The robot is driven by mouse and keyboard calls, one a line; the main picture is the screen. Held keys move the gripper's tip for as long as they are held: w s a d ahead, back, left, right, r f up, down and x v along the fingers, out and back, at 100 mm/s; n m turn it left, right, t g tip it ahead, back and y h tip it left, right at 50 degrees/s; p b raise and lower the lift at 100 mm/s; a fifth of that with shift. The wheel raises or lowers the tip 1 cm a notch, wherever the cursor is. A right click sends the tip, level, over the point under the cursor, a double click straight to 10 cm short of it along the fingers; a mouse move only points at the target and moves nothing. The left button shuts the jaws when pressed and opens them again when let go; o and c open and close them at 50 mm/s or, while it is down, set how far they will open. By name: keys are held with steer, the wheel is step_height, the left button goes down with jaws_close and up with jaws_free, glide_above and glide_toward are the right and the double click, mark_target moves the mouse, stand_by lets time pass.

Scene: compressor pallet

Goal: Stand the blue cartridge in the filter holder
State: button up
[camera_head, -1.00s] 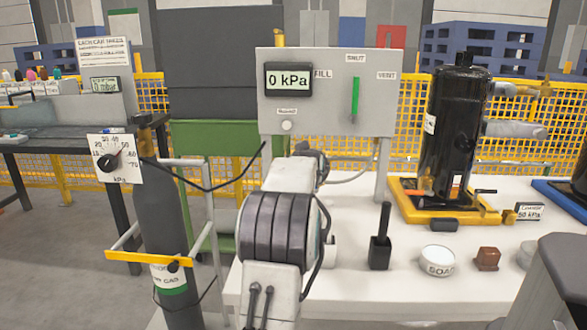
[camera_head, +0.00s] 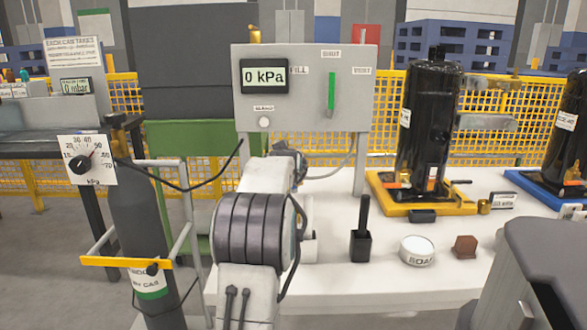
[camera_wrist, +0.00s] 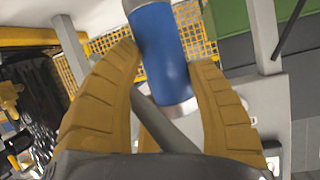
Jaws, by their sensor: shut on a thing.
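The blue cartridge (camera_wrist: 163,50) is a blue cylinder with a pale metal band at each end. In the wrist view it sits between the two yellow ribbed fingers of my gripper (camera_wrist: 168,72), which is shut on it. Its far end is cut off by the picture's top edge. In the head view my arm stands in front of the grey panel, and it hides the gripper and cartridge. I cannot make out the filter holder for certain in either view.
A grey gauge panel (camera_head: 350,105) reads 0 kPa above the white bench (camera_head: 330,275). On the bench are a black pot with an upright handle (camera_head: 361,243), a soap tin (camera_head: 417,251), a brown block (camera_head: 465,247) and a black compressor (camera_head: 425,130). A gas cylinder (camera_head: 140,225) stands left.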

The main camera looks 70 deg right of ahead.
steer(key=shift+f+b, duration=3.65)
steer(key=shift+f, duration=0.55)
steer(key=shift+f+b, duration=0.4)
steer(key=o, duration=1.2)
steer(key=shift+o, duration=0.4)
steer(key=shift+f, duration=0.25)
step_height(320, 180, up, 11)
steer(key=shift+w+f, duration=0.1)
